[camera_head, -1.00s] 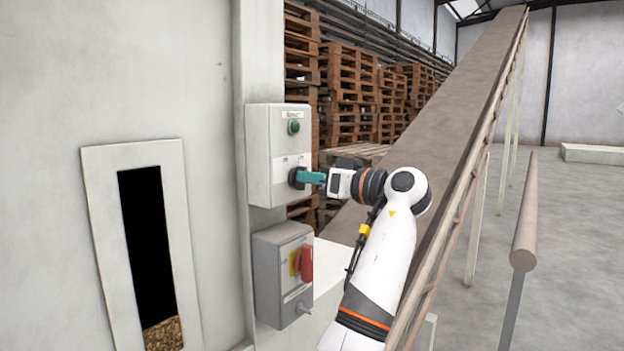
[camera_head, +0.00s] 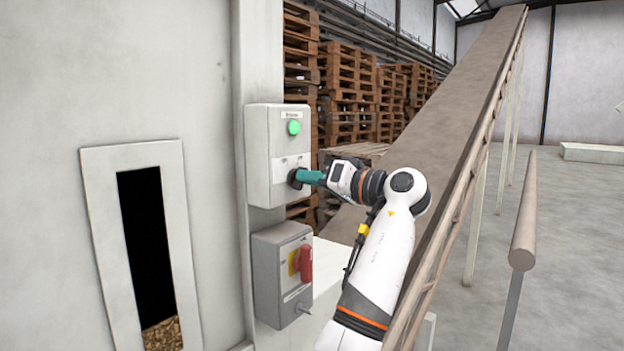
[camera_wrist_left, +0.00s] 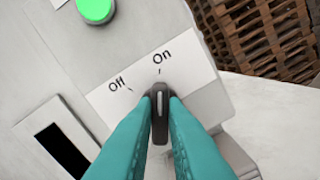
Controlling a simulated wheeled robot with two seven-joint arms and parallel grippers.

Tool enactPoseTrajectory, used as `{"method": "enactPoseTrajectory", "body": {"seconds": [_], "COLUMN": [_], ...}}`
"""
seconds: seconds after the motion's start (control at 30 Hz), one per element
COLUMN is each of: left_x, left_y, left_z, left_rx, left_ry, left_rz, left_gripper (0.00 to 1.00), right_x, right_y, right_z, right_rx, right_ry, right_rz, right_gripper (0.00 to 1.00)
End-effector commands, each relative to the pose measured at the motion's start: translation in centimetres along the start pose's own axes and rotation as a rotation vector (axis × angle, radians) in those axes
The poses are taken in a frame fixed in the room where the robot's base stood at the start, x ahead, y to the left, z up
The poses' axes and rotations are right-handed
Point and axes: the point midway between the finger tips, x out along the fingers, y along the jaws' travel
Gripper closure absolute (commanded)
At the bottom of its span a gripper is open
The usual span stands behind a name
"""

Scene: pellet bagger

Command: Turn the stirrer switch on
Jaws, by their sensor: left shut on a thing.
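The stirrer switch box (camera_head: 259,150) is a light grey box on the wall post in the head view. Its dark rotary knob (camera_head: 295,178) sits on the lower front, and a green lamp (camera_head: 293,128) above it is lit. My left gripper (camera_head: 303,177), with teal fingers, is shut on the knob. In the left wrist view the dark knob (camera_wrist_left: 160,112) is between the fingers, and its pale line points at the "On" mark (camera_wrist_left: 161,57). The "Off" mark (camera_wrist_left: 117,84) is to its left. The lamp glows bright green (camera_wrist_left: 95,9) there too. My right gripper is not in view.
A lower grey box with a red and yellow rotary switch (camera_head: 305,262) hangs just below. A wall window (camera_head: 87,185) with pellets at its bottom is on the left. A sloping conveyor (camera_head: 440,140) and a railing (camera_head: 524,215) stand on the right.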

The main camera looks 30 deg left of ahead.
Motion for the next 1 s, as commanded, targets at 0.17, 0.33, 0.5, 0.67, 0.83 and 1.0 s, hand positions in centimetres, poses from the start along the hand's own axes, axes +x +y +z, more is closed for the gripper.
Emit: {"method": "enactPoseTrajectory", "body": {"seconds": [0.17, 0.33, 0.5, 0.67, 0.83, 1.0], "left_x": [0.0, 0.0, 0.0, -1.0, -4.1, -7.8], "left_y": [0.2, 0.1, 0.1, -0.1, -0.2, -0.2], "left_z": [0.3, 0.2, 0.1, 0.0, -0.2, -0.1], "left_rx": [-0.002, -0.002, -0.001, -0.002, -0.002, -0.002], "left_ry": [-0.008, -0.005, -0.003, -0.005, -0.006, -0.006], "left_rz": [0.002, 0.001, 0.001, -0.002, -0.003, -0.003], "left_gripper": [0.82, 0.66, 0.66, 0.66, 0.66, 0.66], "right_x": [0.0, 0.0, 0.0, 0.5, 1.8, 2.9], "right_y": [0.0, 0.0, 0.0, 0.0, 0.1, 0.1], "right_z": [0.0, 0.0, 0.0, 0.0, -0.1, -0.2], "right_rx": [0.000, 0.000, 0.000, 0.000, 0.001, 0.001], "right_ry": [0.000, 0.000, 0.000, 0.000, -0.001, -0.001], "right_rz": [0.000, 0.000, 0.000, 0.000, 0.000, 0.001], "right_gripper": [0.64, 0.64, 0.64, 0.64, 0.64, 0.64]}}
